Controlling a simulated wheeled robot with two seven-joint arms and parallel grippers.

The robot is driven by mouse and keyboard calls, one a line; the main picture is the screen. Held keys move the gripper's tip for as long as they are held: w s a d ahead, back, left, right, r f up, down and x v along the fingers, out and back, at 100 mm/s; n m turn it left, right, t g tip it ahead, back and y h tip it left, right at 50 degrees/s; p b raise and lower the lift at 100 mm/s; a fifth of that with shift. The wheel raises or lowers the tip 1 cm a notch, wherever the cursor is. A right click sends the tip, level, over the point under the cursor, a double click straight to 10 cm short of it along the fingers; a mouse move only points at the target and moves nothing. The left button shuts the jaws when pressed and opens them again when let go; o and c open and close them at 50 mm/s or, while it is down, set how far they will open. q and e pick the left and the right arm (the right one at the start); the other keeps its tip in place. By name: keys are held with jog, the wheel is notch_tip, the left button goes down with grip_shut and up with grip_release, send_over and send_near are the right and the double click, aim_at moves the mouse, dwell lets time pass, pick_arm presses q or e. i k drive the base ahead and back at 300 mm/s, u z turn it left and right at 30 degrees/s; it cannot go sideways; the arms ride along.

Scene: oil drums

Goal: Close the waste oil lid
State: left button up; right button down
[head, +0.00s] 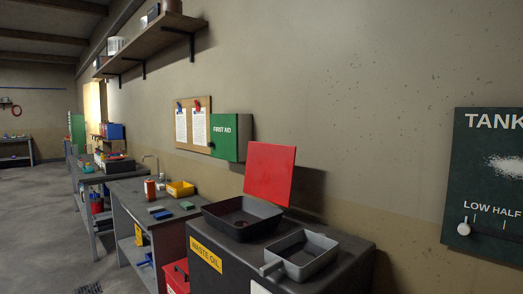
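The waste oil container (222,270) is a dark grey box with a yellow "WASTE OIL" label (206,254) on its front. A black square funnel tray (228,224) sits on its top at the left. A red square lid (270,173) stands up, leaning slightly back, behind the black tray. A grey pan with a handle (300,254) rests on the top to the right of the tray. Neither of my grippers shows in the head view.
A workbench (130,197) with a yellow bin (180,188) and small items stands left of the container. A green first aid box (230,137) hangs on the wall behind. A tank board (488,180) is at the right. The floor at the left is mostly clear.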

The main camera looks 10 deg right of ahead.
aim_at(269, 172)
jog(key=u, duration=1.15)
jog(key=i, duration=2.5)
jog(key=z, duration=0.6)
